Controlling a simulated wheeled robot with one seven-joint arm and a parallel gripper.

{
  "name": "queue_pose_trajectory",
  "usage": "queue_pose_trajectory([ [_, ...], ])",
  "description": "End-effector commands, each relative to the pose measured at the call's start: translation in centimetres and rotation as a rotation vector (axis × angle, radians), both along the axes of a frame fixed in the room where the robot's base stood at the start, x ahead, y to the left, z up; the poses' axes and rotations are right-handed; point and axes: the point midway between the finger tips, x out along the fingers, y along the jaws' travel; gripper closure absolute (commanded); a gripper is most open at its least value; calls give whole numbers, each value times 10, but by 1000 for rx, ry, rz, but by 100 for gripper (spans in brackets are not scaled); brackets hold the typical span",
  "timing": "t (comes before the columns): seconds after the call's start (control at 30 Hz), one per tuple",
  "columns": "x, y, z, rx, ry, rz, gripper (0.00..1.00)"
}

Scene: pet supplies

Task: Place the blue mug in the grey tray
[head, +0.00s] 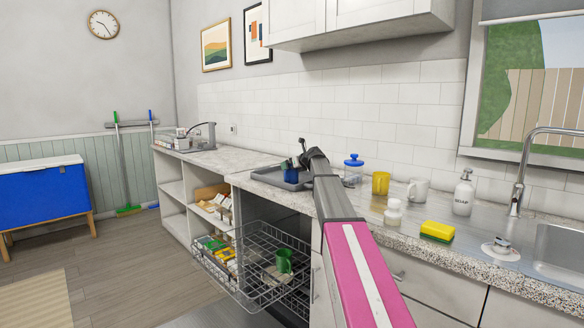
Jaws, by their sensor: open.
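The dark grey tray (266,180) lies on the counter, left of the middle of the head view. A dark blue mug (290,175) appears to stand upright in it, toward its right side. My gripper (293,163) is open, close above the mug. I cannot tell whether the fingers touch it. My arm hides the tray's right end.
A blue-lidded jar (353,168), yellow mug (380,184), white mug (418,191), white bottle (393,213), soap dispenser (464,194) and yellow sponge (437,231) stand right of my arm. Below, a pulled-out wire rack (255,250) holds a green mug (284,261).

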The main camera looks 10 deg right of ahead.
Motion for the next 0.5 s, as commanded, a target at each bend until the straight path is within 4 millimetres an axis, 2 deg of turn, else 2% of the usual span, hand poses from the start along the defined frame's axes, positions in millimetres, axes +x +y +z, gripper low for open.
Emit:
queue_pose_trajectory([
  [0.3, -42, -21, 18, 0, -1, -1, 0],
  [0.5, -55, -29, 25, 0, 0, 0, 0],
])
